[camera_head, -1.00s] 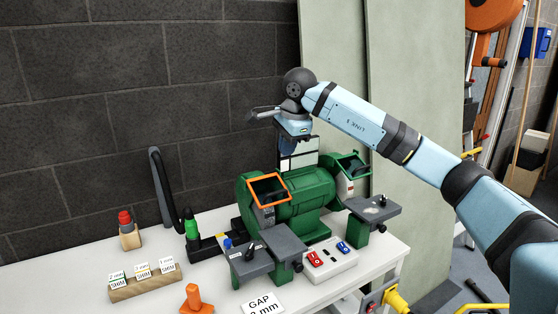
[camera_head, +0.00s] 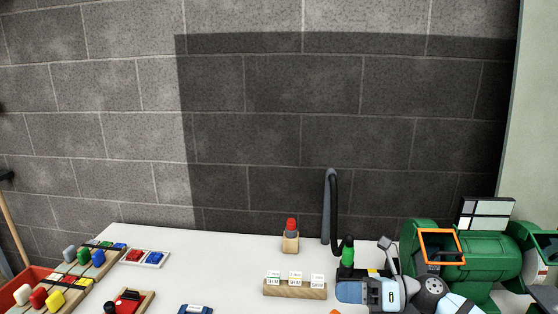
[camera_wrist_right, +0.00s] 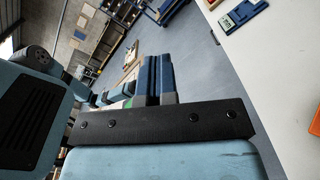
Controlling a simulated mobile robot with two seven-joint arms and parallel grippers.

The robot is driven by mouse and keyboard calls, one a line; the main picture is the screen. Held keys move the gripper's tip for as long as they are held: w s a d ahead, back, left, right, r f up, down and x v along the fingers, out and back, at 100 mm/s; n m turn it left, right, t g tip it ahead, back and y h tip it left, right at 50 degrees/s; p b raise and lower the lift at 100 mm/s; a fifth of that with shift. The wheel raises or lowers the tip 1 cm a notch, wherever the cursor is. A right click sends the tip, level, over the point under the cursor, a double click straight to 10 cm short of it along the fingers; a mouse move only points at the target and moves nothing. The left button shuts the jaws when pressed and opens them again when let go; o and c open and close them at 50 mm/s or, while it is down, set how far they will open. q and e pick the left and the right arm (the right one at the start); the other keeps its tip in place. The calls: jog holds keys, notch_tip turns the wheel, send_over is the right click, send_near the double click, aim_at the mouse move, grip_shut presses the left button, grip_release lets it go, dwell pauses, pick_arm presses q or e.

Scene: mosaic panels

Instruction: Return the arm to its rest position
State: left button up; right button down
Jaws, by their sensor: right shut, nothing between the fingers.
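My right gripper (camera_head: 356,290) is low at the bottom right of the head view, beside the green bench grinder (camera_head: 420,285). Its arm (camera_head: 455,302) comes in from the bottom edge at the right. My left gripper is not in view.
A red-topped item (camera_head: 291,236) stands behind. Switch racks (camera_head: 85,262) fill the table's left. White tabletop (camera_head: 225,262) between is bare.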

jog(key=s+d+f+n+t+h+p, duration=0.3)
jog(key=s+f+n+h, duration=0.4)
jog(key=s+f+n, duration=0.5)
jog(key=s+d+f+n+t+h+p, duration=0.3)
jog(key=s+f+n+t+h, duration=0.2)
jog(key=s+f+n, duration=0.6)
jog(key=n+h, duration=0.2)
jog(key=n, duration=0.5)
jog(key=shift+s+f+t, duration=0.35)
jog(key=shift+f+t, duration=0.05)
